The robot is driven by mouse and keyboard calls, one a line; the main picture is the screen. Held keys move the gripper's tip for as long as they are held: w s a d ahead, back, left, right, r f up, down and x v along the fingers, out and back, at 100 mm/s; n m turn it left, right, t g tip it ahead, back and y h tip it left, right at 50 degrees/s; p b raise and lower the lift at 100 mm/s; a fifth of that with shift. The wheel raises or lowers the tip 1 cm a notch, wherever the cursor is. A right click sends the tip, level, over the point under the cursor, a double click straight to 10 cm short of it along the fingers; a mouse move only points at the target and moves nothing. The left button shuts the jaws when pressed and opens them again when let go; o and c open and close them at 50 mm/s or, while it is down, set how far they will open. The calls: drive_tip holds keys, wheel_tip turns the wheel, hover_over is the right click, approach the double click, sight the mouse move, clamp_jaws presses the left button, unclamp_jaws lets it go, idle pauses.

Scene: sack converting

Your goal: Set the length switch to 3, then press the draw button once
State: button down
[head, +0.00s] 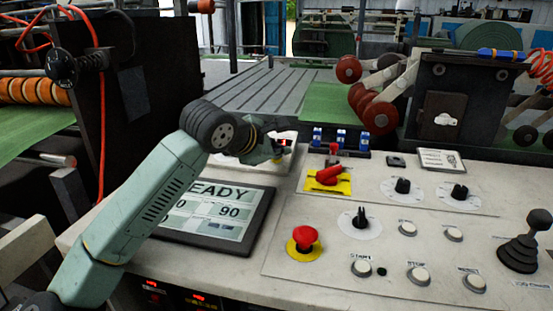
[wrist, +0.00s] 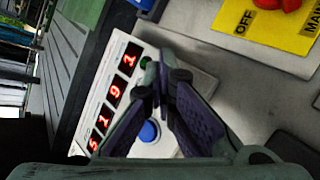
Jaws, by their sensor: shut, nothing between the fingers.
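My gripper (head: 276,151) is shut and empty. In the wrist view its fingertips (wrist: 160,72) are in front of a white counter box (wrist: 113,105) with red digits, a green lamp and a blue button (wrist: 149,131). I cannot tell whether they touch it. In the head view, black rotary knobs stand on round white dials: one front (head: 361,220), two behind (head: 402,187) (head: 460,192). Their labels are too small to read, so I cannot tell which is the length switch. Several pale round buttons (head: 408,229) sit on the panel; I cannot tell which is the draw button.
A red emergency button (head: 304,239) and a red switch on a yellow plate (head: 328,179) stand up from the panel. A screen (head: 215,215) reading READY and 90 lies beside my arm. A black lever (head: 523,247) stands at the right. Rollers and machine housings rise behind.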

drive_tip(key=shift+f, duration=0.3)
idle(0.4)
drive_tip(key=shift+r, duration=0.85)
drive_tip(key=r+p, duration=0.1)
drive_tip(key=r, duration=0.1)
drive_tip(key=s+r+p, duration=0.1)
drive_tip(key=r, duration=0.2)
drive_tip(key=shift+s+a, duration=0.1)
drive_tip(key=shift+a, duration=0.1)
drive_tip(key=c, duration=2.3)
unclamp_jaws()
